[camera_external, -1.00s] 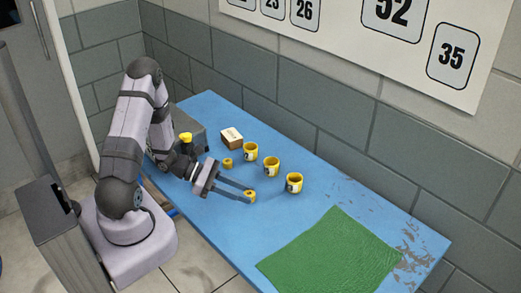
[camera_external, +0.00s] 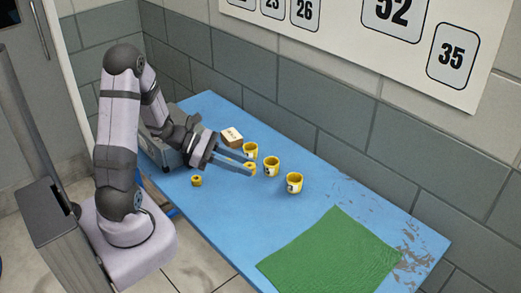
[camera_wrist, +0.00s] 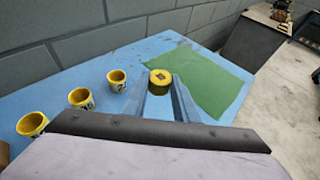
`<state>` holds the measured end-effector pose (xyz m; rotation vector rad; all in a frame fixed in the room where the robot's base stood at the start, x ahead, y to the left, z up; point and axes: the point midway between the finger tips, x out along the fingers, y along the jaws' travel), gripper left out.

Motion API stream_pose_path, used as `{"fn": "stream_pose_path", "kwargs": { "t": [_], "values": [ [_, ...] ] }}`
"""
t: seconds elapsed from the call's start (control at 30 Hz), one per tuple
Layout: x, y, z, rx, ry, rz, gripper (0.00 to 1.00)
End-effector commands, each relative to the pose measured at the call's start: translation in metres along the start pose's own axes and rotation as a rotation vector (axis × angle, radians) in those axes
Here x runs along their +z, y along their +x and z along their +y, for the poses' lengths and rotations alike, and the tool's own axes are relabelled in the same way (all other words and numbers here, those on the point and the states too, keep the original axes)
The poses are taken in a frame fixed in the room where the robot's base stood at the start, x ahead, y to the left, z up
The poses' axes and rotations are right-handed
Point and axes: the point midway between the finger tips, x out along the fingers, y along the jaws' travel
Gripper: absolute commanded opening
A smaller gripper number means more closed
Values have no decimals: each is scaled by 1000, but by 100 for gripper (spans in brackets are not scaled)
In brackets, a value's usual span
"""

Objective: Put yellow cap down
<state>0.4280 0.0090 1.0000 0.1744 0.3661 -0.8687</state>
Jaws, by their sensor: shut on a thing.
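My gripper (camera_external: 249,170) is shut on a yellow cap (camera_wrist: 160,77), which sits between its fingertips in the wrist view. In the external view the held cap shows small at the finger ends, in front of the yellow cups. I cannot tell its exact height over the blue table (camera_external: 225,215). Another small yellow cap (camera_external: 196,181) lies on the table at the left, near the front edge.
Three open yellow cups, left (camera_external: 250,149), middle (camera_external: 272,166) and right (camera_external: 294,183), stand in a row close to my gripper. A green cloth (camera_external: 330,255) lies at the right. The front-middle table is clear.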

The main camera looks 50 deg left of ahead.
Motion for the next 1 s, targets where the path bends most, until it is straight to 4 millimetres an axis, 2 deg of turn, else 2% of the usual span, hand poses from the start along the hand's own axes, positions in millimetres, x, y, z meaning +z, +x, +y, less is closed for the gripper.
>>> {"fn": "stream_pose_path", "kwargs": {
  "t": [0.03,0.27,0.37,0.53,0.7,0.8,0.9,1.0],
  "values": [
    [-7,4,9,9,-3,0,6],
    [-22,15,59,68,-25,0,6],
    [-29,21,89,108,-40,-1,6],
    [-34,36,161,217,-81,-2,6],
    [-20,50,235,352,-136,-3,6],
    [-5,55,271,427,-166,-4,6],
    [9,59,297,484,-192,-3,6],
    [22,60,314,524,-210,-3,6]
  ]
}}
